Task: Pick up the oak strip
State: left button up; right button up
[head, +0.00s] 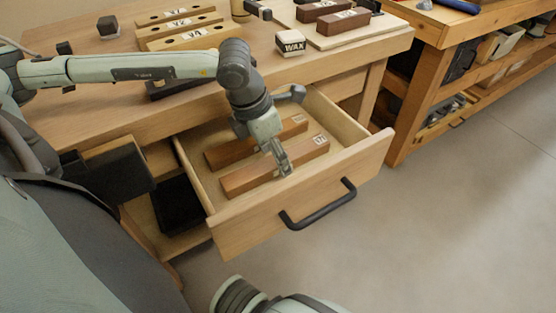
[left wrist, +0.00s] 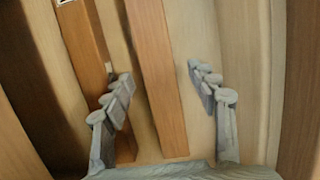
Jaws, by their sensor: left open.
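Two long brown wooden strips with white end labels lie side by side in the open drawer (head: 363,155): a back strip (head: 228,154) and a front strip (head: 247,180). The labels are too small to read, so I cannot tell which is the oak strip. My left gripper (head: 284,168) is over the drawer, reaching down at the front strip's right part. In the left wrist view, my open left gripper (left wrist: 160,82) has one strip (left wrist: 158,62) lying between its fingers, apart from both. Another strip (left wrist: 84,38) runs partly behind the left finger. My right gripper is not in view.
The drawer's front panel with a black handle (head: 318,207) stands out from the bench (head: 120,112). On the bench top are labelled wooden racks (head: 188,36), a white WAX block (head: 290,43) and dark blocks (head: 343,21). A shelved bench (head: 420,95) stands at right; the floor between is clear.

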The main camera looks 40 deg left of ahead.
pick_arm(q)
jog(key=shift+x, duration=0.95)
jog(key=shift+c, duration=0.3)
jog(key=shift+w, duration=0.1)
grip_shut()
